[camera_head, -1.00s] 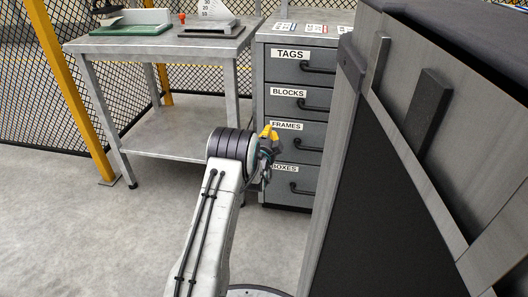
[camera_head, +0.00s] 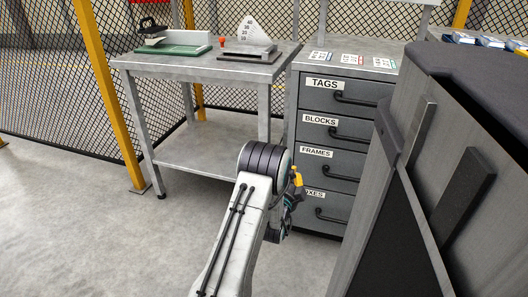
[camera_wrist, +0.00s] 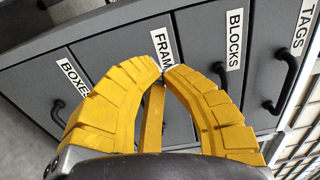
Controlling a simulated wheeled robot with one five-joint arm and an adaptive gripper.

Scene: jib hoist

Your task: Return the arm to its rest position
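My arm reaches up from the bottom middle of the head view. My gripper (camera_head: 296,180) shows small at its far end, partly hidden by the wrist, in front of the drawer cabinet (camera_head: 348,128). In the wrist view the two yellow ribbed fingers of my gripper (camera_wrist: 165,72) lean together and their tips meet or nearly meet. Nothing is seen held between them. Behind the fingers are the grey drawer fronts, tilted in the picture. I cannot tell the exact gap to the cabinet.
A metal workbench (camera_head: 205,69) stands left of the cabinet, with a green-based tool (camera_head: 173,49) and an angle gauge (camera_head: 253,32) on it. A yellow post (camera_head: 106,95) and mesh fence stand behind. A large dark panelled body (camera_head: 445,190) fills the right side. Floor at left is clear.

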